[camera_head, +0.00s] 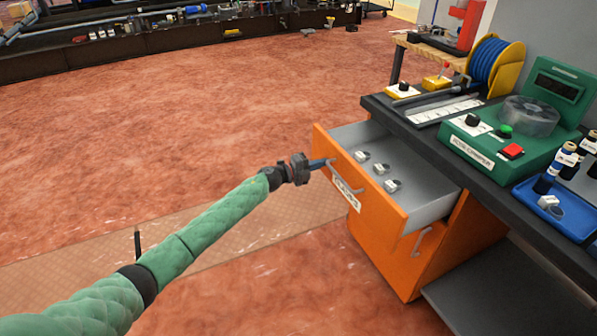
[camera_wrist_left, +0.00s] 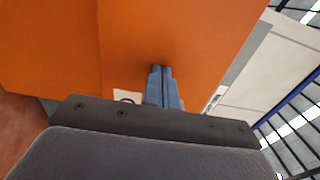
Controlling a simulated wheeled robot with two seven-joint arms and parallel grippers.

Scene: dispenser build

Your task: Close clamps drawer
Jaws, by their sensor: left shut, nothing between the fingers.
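The clamps drawer (camera_head: 403,232) is the upper orange drawer under the dark workbench. It stands open, with a grey inside and several small clamps (camera_head: 379,168) lying in it. A white label and a bar handle (camera_head: 346,180) are on its front. My left gripper (camera_head: 326,163) is at the upper left of the drawer front, close to the handle. In the left wrist view its fingers (camera_wrist_left: 162,72) are shut together with nothing between them, against the orange front (camera_wrist_left: 185,35). I cannot tell whether they touch it. My right gripper is not in view.
A lower orange drawer with its own handle (camera_head: 421,241) appears shut. The workbench (camera_head: 428,148) carries a green machine (camera_head: 505,140), a blue hose reel (camera_head: 490,62) and a blue tray (camera_head: 550,203).

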